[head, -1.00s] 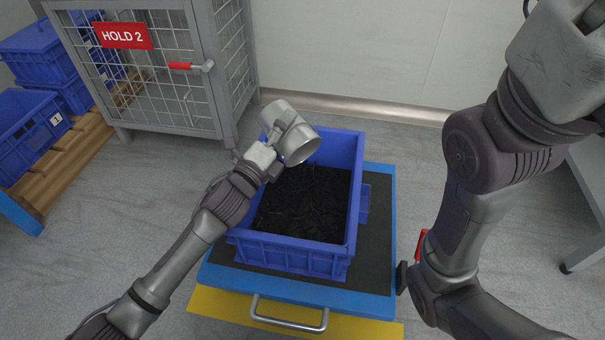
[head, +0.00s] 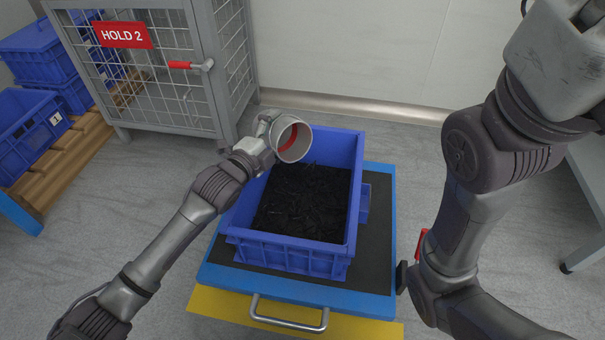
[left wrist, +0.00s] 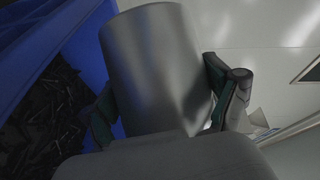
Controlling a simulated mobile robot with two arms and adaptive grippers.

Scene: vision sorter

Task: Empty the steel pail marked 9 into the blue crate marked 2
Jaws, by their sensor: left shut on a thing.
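The steel pail (head: 303,153) is held over the far left part of the blue crate (head: 290,260). It is tipped on its side, its mouth turned toward the head camera, with a red patch inside and no dark pieces seen in it. My left gripper (head: 264,133) is shut on the pail; the left wrist view shows its fingers on both sides of the pail wall (left wrist: 155,70). The crate holds a layer of small dark pieces (head: 300,205). No 9 or 2 marking is readable on the pail or crate.
The crate stands on a blue-edged cart (head: 375,260) with a steel handle (head: 288,318). A wire cage (head: 165,90) with a red HOLD 2 sign (head: 122,35) stands at the back left. Other blue crates (head: 28,135) sit on a pallet at the left.

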